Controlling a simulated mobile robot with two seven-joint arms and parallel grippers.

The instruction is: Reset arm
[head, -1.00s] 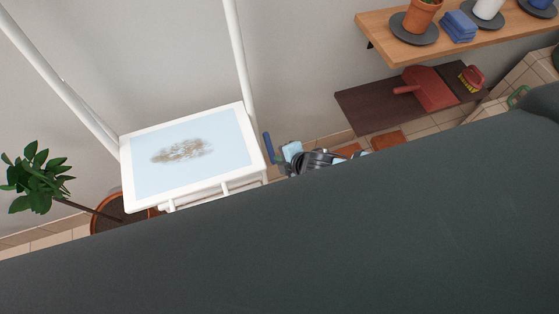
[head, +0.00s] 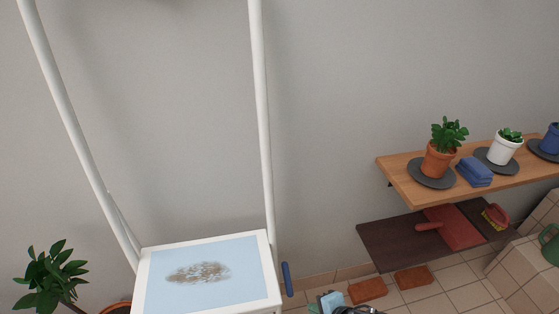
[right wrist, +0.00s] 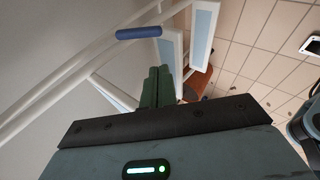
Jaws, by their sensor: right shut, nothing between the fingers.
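My right gripper (right wrist: 157,72) shows in the right wrist view with its two dark green fingers together, shut and empty. Its fingers point toward a white frame with a blue grip (right wrist: 139,33), which appears beyond the fingertips; I cannot tell the distance. In the head view the right gripper cannot be clearly picked out; dark metallic parts (head: 358,310) are cut off at the bottom edge. My left gripper is in neither view.
A white stand (head: 262,140) holds a light-blue panel with a brown speckled patch. A potted plant (head: 50,278) is at left. A wooden shelf (head: 400,180) with pots is at right, above a dark shelf (head: 385,243) holding a red dustpan (head: 455,228). Bricks (head: 368,291) lie on the tiled floor.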

